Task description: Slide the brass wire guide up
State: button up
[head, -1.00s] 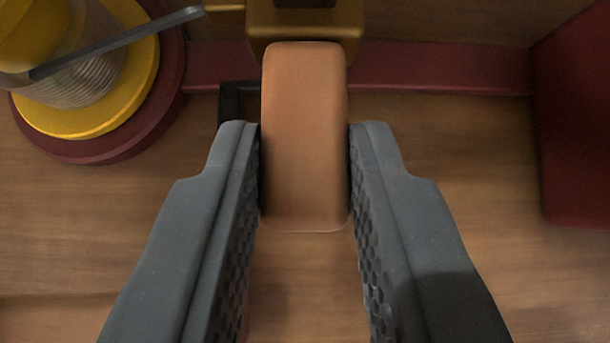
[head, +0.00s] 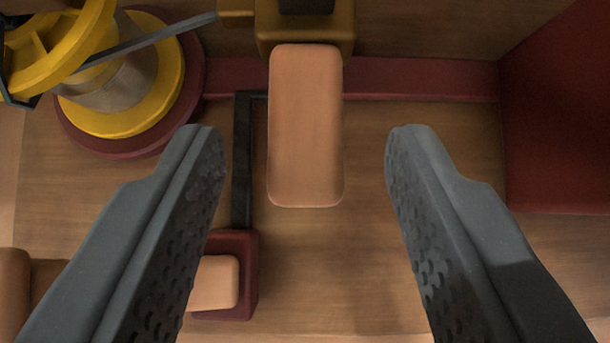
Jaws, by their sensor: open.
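The brass wire guide (head: 345,27) is at the top middle of the head view, seen from above. A tan rounded block (head: 305,125), which looks like its handle, sticks out from it toward me. My gripper (head: 305,145) is open, with one finger on each side of the tan block. Clear gaps separate both fingers from the block, and nothing is held. The upper part of the brass guide is cut off by the picture's top edge.
A yellow spool (head: 130,90) on a dark red disc stands at the upper left, with a grey rod above it. A red block with a tan piece (head: 215,283) is at the lower left, partly behind my left finger. A dark red wall (head: 560,110) stands at the right.

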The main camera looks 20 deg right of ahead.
jog(key=p+v, duration=0.2)
jog(key=v, duration=1)
jog(key=shift+s+a+r+p, duration=0.15)
jog(key=shift+s+r+p, duration=0.1)
jog(key=shift+s+p, duration=0.1)
jog(key=shift+w, duration=0.1)
jog(key=s+a+r+n+t+p, duration=0.1)
jog(key=s+a+r, duration=0.3)
jog(key=r, duration=1)
jog(key=s+a+r+n+t+y+p, duration=0.1)
jog(key=a+r, duration=0.6)
jog(key=r, duration=0.7)
jog(key=s+a+r+n+t+y+p, duration=0.1)
jog(key=s+a+r+t, duration=0.3)
jog(key=r, duration=1.1)
jog(key=s+a+p, duration=0.1)
jog(key=s+a, duration=0.1)
jog(key=shift+s+t+p, duration=0.3)
jog(key=shift+s+t, duration=0.1)
